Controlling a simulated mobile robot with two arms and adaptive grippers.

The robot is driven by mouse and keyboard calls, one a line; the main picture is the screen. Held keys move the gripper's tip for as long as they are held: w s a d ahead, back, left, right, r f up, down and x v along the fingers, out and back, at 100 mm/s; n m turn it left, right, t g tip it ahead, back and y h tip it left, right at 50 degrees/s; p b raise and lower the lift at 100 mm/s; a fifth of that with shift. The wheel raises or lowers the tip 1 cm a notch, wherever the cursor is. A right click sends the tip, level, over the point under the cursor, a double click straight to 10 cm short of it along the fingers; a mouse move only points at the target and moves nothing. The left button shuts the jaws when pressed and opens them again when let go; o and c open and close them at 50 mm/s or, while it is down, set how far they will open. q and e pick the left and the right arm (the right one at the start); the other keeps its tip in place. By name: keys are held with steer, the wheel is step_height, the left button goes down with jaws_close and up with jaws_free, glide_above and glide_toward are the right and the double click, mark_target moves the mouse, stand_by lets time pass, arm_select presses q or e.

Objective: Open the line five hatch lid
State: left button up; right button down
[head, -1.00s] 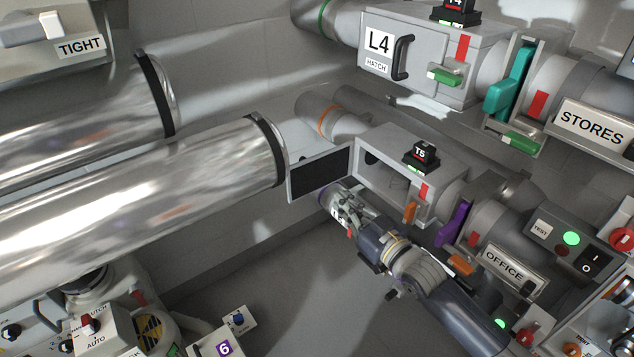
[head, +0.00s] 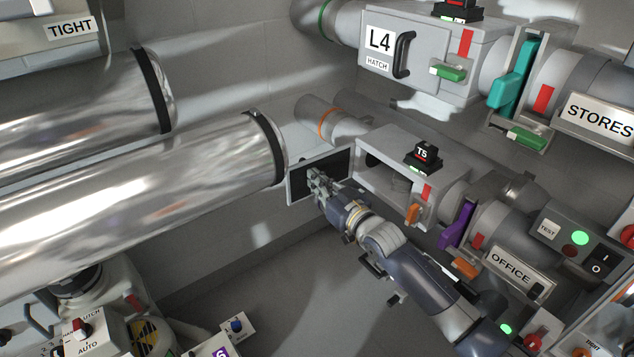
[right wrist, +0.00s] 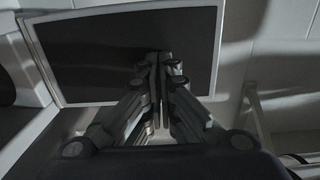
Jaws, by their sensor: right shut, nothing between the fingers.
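The line five hatch box (head: 440,165), with a black T5 block (head: 423,155) on top, has its front opening exposed. Its hatch lid (head: 338,163) stands swung out to the left of the opening, with its dark inner panel and pale rim facing me. My right gripper (head: 315,178) is shut and empty in front of the lid's dark panel. In the right wrist view the closed fingers (right wrist: 162,62) point at the dark panel of the lid (right wrist: 90,50); I cannot tell whether they touch it. My left gripper is not in view.
The L4 hatch box (head: 432,65) is closed above. Large shiny pipes (head: 130,195) fill the left, one ending close to the lid.

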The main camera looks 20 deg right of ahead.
mark_target(306, 173)
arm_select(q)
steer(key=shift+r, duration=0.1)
